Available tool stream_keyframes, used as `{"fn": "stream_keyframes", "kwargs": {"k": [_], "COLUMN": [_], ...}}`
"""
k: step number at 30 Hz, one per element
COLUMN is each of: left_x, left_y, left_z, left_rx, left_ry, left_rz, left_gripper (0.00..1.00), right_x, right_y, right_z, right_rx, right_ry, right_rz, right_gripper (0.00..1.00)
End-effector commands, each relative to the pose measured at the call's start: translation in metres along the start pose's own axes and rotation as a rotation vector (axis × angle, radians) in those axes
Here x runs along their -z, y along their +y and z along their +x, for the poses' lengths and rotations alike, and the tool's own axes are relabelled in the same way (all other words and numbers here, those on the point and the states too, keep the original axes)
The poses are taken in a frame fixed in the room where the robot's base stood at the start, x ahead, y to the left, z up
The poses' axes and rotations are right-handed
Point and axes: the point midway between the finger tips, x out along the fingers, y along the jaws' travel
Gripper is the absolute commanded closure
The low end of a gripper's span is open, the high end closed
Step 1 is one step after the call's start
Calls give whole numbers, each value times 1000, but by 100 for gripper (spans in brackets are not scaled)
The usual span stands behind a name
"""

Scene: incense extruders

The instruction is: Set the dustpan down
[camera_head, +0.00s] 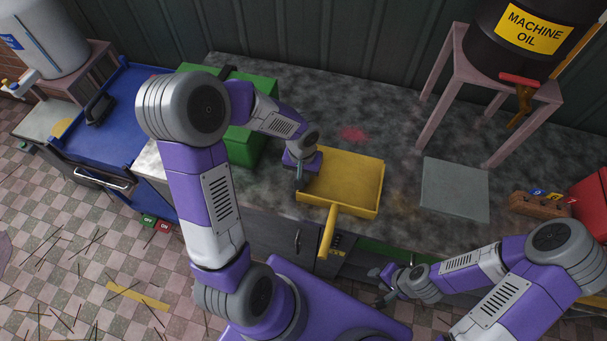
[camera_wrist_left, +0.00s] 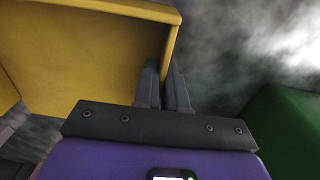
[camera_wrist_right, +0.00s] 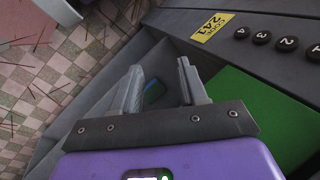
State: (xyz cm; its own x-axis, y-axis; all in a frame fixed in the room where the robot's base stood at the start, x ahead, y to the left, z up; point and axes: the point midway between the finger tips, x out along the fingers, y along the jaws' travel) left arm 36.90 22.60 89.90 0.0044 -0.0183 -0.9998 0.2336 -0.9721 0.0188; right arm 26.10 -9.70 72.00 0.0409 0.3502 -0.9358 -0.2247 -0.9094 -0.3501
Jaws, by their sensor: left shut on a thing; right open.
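The yellow dustpan (camera_head: 348,178) is at the front of the dark stone worktop, its handle (camera_head: 327,231) sticking out over the front edge. My left gripper (camera_head: 300,178) is shut on the pan's left side wall. In the left wrist view the fingers (camera_wrist_left: 168,88) pinch the wall of the dustpan (camera_wrist_left: 95,50). I cannot tell whether the pan rests flat on the worktop or hangs just above it. My right gripper (camera_head: 384,286) is open and empty, low in front of the worktop; its spread fingers (camera_wrist_right: 160,88) show in the right wrist view.
A green box (camera_head: 245,146) stands left of the dustpan. A grey slab (camera_head: 454,188) lies to the right, beside a stand with a machine oil drum (camera_head: 525,38). A blue cart (camera_head: 112,125) stands at left. Sticks litter the tiled floor. A keypad panel (camera_wrist_right: 260,40) is near my right gripper.

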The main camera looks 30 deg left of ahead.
Motion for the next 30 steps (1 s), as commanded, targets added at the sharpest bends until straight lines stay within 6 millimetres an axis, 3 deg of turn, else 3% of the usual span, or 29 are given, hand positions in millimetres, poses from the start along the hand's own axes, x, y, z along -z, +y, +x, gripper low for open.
{"fn": "stream_keyframes", "kwargs": {"k": [5, 6, 10, 22, 30], "left_x": [0, 0, 0, 0, 2], "left_y": [0, 0, 0, 0, 0], "left_z": [3, 3, 2, -4, -59], "left_rx": [0, 0, 0, 0, -1], "left_ry": [1, 0, 0, 1, 7], "left_rz": [0, 0, 0, 0, -2], "left_gripper": [100, 85, 65, 64, 64], "right_x": [0, 0, 0, 0, -1], "right_y": [1, 1, 1, -1, -6], "right_z": [4, 3, 2, -2, -16], "right_rx": [0, 0, 0, 0, 0], "right_ry": [0, 0, 0, 0, 0], "right_rz": [0, 0, 0, 0, 0], "right_gripper": [57, 57, 57, 57, 57]}}
